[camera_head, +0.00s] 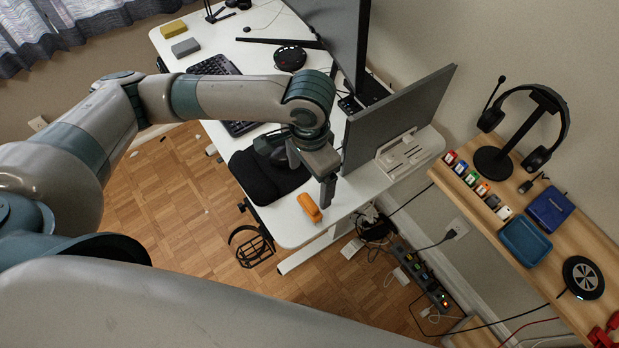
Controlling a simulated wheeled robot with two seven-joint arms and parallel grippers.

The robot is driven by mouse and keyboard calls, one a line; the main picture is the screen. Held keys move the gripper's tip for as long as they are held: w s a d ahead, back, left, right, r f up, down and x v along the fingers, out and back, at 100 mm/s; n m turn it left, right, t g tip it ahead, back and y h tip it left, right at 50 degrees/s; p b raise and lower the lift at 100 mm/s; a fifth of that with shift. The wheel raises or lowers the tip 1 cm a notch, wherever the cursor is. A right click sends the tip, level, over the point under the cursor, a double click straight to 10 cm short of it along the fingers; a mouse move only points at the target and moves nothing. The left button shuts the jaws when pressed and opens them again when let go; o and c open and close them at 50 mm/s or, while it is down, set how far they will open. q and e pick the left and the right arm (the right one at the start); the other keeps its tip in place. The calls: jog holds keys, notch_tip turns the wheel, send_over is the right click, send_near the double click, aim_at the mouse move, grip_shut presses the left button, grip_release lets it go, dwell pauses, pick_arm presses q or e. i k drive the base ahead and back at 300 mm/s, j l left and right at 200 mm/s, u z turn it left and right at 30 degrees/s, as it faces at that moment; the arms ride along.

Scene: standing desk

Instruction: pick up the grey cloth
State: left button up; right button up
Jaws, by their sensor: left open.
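A small grey block-shaped thing (185,47), which looks like the grey cloth folded up, lies near the far left end of the white desk (285,228). My left arm reaches in from the left, across the keyboard side of the desk. My left gripper (327,192) points down over the near end of the desk, far from the grey cloth. It is open, its fingers seen nearly edge-on, with nothing visible in them. An orange object (309,207) lies just beside and below the fingers in the picture. My right gripper is not in view.
A yellow block-shaped thing (173,29) lies beside the grey one. A keyboard (214,66), a round black device (290,58) and two monitors (400,112) stand between. A wooden shelf (497,222) with a headset stand is at right. A power strip (423,280) lies below.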

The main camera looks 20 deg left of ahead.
aim_at(191, 45)
jog(key=u, duration=1.35)
